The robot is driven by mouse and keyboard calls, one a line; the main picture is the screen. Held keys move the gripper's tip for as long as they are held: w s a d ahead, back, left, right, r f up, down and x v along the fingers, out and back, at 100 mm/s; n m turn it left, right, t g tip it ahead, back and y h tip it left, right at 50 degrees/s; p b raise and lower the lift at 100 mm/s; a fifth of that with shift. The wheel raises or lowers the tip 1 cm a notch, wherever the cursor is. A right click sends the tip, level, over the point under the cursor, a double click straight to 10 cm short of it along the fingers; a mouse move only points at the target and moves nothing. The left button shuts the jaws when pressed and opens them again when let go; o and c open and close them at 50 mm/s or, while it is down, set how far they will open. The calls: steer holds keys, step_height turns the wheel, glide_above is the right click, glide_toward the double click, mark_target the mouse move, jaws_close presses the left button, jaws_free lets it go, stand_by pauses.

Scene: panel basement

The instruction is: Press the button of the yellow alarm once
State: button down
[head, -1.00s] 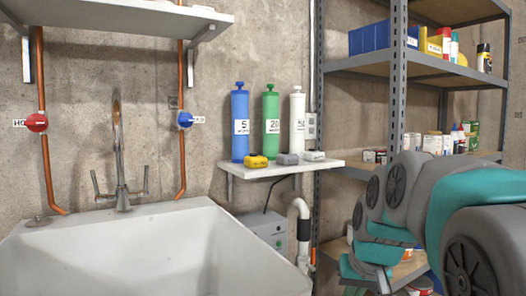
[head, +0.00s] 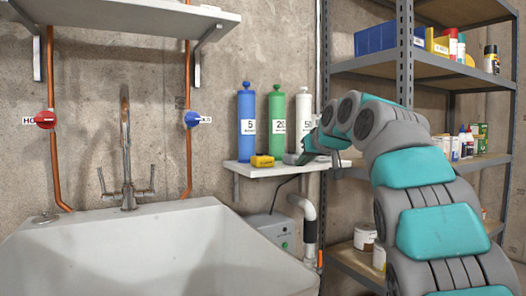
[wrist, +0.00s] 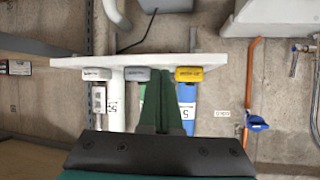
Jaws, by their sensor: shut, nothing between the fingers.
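The yellow alarm (head: 262,161) is a small box on the white wall shelf, in front of the blue cylinder. In the wrist view, which looks upside down, the yellow alarm (wrist: 189,74) sits just right of my fingertips. A grey alarm (wrist: 137,75) is just left of them, and a paler alarm (wrist: 97,74) lies further left. My gripper (wrist: 160,77) is shut and empty, its tips pointing at the shelf between the yellow and grey alarms. In the head view my gripper (head: 303,159) is at the shelf's right part and hides the paler alarm. The yellow alarm's button is too small to make out.
Blue (head: 246,126), green (head: 276,126) and white (head: 304,120) cylinders stand at the back of the wall shelf (head: 255,172). A metal rack (head: 405,75) with cans stands to the right. A white sink (head: 150,235) fills the front left.

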steer(key=a+r+n+t+y+b, duration=0.1)
steer(key=a+r+n+t+y, duration=0.1)
steer(key=a+r+n+y, duration=0.2)
step_height(320, 180, up, 4)
steer(key=shift+w+a+r, duration=0.15)
steer(key=shift+w+a, duration=0.25)
steer(key=shift+a, duration=0.8)
steer(key=p, duration=0.7)
glide_above(263, 157)
steer(key=shift+s+f, duration=0.2)
steer(key=shift+f, duration=0.4)
steer(key=shift+w+a+f, duration=0.1)
steer(key=shift+w+f, duration=0.15)
steer(key=shift+w, duration=0.05)
steer(key=shift+f, duration=0.15)
steer(key=shift+w+f+b, duration=0.1)
steer(key=shift+f+b, duration=0.4)
steer(key=shift+f, duration=1.35)
